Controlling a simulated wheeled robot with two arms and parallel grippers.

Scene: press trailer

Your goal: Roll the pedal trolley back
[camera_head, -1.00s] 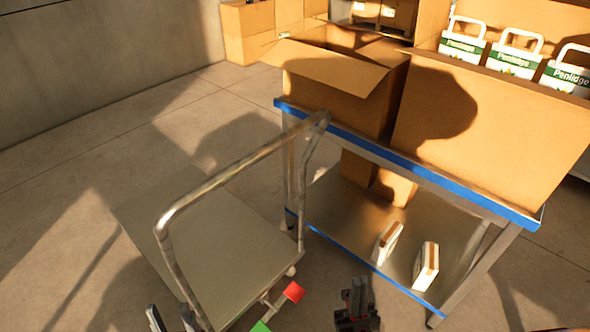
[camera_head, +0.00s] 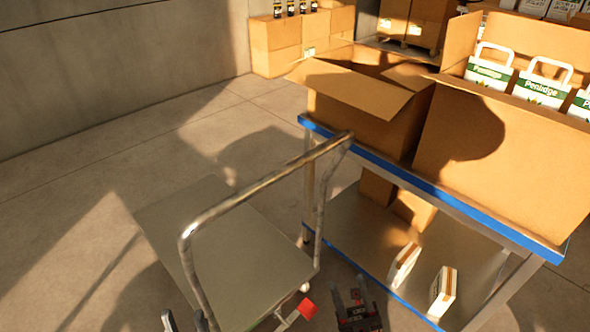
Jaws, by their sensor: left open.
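The pedal trolley (camera_head: 245,255) has a flat grey deck and a bent metal tube handle (camera_head: 262,184). It stands on the floor at the lower middle, left of the blue-edged table. A red pedal (camera_head: 308,309) shows at its near right end. My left gripper (camera_head: 184,322) is open at the bottom edge, by the near left upright of the handle; whether it touches the tube is unclear. My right gripper (camera_head: 352,300) is low, right of the red pedal and apart from the handle; its jaw state is unclear.
The blue-edged table (camera_head: 440,194) stands close on the right, with open cardboard boxes (camera_head: 365,105) on top and small white packs (camera_head: 403,265) on its lower shelf. Stacked cartons (camera_head: 275,47) stand at the back wall. The floor (camera_head: 75,215) left of the trolley is clear.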

